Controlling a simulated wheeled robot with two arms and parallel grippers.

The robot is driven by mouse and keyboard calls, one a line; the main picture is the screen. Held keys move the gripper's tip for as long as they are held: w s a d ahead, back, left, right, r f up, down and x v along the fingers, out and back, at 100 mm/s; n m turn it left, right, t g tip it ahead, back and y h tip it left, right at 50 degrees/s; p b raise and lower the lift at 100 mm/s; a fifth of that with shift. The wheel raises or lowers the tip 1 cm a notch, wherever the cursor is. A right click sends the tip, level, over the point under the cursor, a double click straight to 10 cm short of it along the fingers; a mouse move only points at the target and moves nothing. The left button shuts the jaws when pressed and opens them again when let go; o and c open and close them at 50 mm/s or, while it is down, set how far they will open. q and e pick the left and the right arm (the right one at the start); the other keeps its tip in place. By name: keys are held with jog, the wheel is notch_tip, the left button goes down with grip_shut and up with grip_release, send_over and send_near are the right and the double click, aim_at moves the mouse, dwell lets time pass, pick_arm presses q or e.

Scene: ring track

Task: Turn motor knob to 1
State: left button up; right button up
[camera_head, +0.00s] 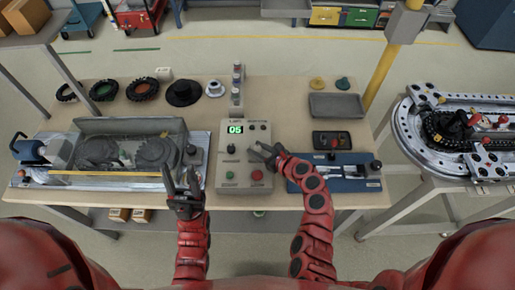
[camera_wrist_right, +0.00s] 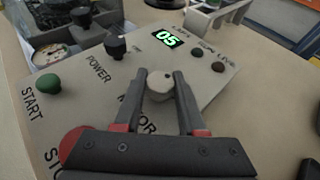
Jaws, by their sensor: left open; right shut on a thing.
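The light grey control panel (camera_head: 241,187) stands on the workbench, with a green display (camera_head: 236,128) reading 05. The motor knob (camera_wrist_right: 160,86) is a pale round cap with a small dark mark, beside the partly covered MOTOR label. My right gripper (camera_head: 261,151) is shut on this knob; in the right wrist view its two fingers (camera_wrist_right: 161,80) touch the knob's sides. The black power knob (camera_wrist_right: 116,46) is to the left of it. My left gripper (camera_head: 181,181) is open and empty, left of the panel and in front of the grey machine.
A green START button (camera_wrist_right: 47,85) and a red STOP button (camera_head: 257,175) are on the panel's near part. The grey machine (camera_head: 105,160) stands on the left, a blue fixture (camera_head: 335,168) on the right. A ring track (camera_head: 407,130) is on a separate table further right.

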jog(key=shift+y, duration=0.3)
grip_shut()
jog(key=shift+w+d+n+g+y+b, duration=0.15)
jog(key=shift+n+g+y+b, duration=0.3)
jog(key=shift+n, duration=0.25)
jog(key=n+g+y+b, duration=0.2)
jog(key=n+g, duration=0.2)
jog(key=shift+g, duration=0.25)
jog(key=shift+f+n+g+b, duration=0.1)
jog(key=shift+n+g+b, duration=0.65)
jog(key=shift+n+g, duration=0.05)
jog(key=shift+s+n+g+y+b, duration=0.2)
jog(key=shift+n+g+y+b, duration=0.05)
jog(key=shift+n+g+b, duration=0.85)
jog(key=o, duration=1.1)
grip_release()
